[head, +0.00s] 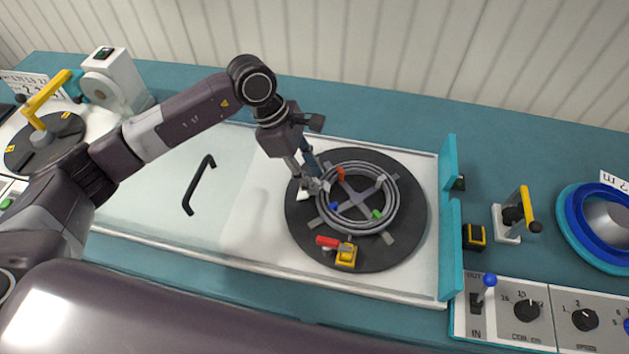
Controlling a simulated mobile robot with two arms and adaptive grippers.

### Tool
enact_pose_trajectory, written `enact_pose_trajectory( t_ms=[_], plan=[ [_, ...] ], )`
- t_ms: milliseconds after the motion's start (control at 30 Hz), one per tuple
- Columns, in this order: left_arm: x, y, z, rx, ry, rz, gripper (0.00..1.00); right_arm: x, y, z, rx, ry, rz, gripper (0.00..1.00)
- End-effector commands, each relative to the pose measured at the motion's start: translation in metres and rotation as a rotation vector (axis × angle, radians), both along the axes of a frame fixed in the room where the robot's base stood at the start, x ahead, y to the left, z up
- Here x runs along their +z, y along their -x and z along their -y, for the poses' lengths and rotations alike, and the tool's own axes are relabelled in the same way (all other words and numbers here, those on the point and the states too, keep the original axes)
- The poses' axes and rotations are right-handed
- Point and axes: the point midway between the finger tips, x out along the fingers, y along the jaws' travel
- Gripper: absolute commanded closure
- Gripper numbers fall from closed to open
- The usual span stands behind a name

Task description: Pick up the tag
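My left gripper (311,184) reaches down from above to the left edge of a coil of grey cable (357,226). The coil lies on a dark round turntable (410,236). A small white piece (304,195), which may be the tag, shows right at the fingertips, at the turntable's left side. The fingers partly cover it, and I cannot tell whether they touch or grip it. How far the fingers are open is also unclear. My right gripper is not in view.
Red, blue, green and white pegs stand around the coil. A red-handled part and a yellow block (346,255) sit at the turntable's front. A black handle (198,185) lies left on a clear cover. Teal upright plates (449,245) and a control panel (550,312) stand right.

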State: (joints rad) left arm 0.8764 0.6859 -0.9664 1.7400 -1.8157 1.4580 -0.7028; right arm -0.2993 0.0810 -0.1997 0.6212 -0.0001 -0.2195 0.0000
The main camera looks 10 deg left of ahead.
Motion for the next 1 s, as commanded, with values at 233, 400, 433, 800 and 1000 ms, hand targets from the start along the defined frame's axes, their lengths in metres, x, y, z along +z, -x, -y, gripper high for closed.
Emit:
enact_pose_trajectory(
  t_ms=[233,400,433,800,1000],
  plan=[
    [0.0,0.0,0.0,0.0,0.0,0.0,0.8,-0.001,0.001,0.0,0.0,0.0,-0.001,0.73],
    [0.0,0.0,0.0,0.0,0.0,0.0,0.99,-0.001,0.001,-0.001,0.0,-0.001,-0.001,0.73],
    [0.0,0.0,0.0,0.0,0.0,0.0,1.0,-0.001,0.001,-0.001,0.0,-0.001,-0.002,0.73],
    [0.003,-0.001,0.0,-0.001,0.001,0.001,1.0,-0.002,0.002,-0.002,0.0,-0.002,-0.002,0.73],
    [0.019,-0.002,0.0,0.0,0.002,0.004,1.0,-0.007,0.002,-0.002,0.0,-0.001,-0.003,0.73]
  ],
)
